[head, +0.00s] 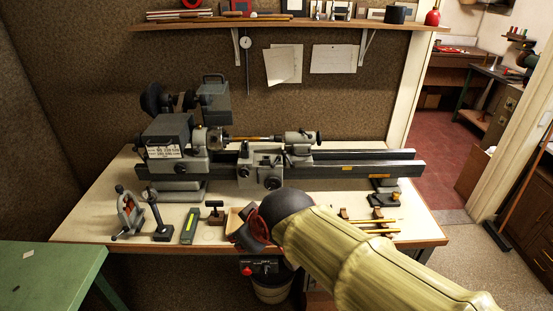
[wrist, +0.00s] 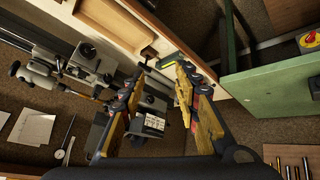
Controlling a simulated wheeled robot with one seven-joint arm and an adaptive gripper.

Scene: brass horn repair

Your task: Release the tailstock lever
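The tailstock (head: 299,143) sits on the lathe bed right of the carriage (head: 261,164), with a dark handwheel at its right end. Its lever is too small to make out for certain. In the wrist view the tailstock (wrist: 38,76) is at the far left, outside my fingers. My gripper (wrist: 160,72) is open and empty, its two yellow fingers apart above the bench front and headstock end. In the head view my gripper (head: 252,228) is in front of the bench's front edge, well forward of the tailstock; my arm hides much of it.
The headstock (head: 167,136) is at the lathe's left end. A dark stand (head: 157,218), a green-faced tool (head: 189,226) and a small T-shaped tool (head: 214,211) stand or lie along the bench front. A shelf (head: 270,22) hangs above; a green table (head: 48,270) is at left.

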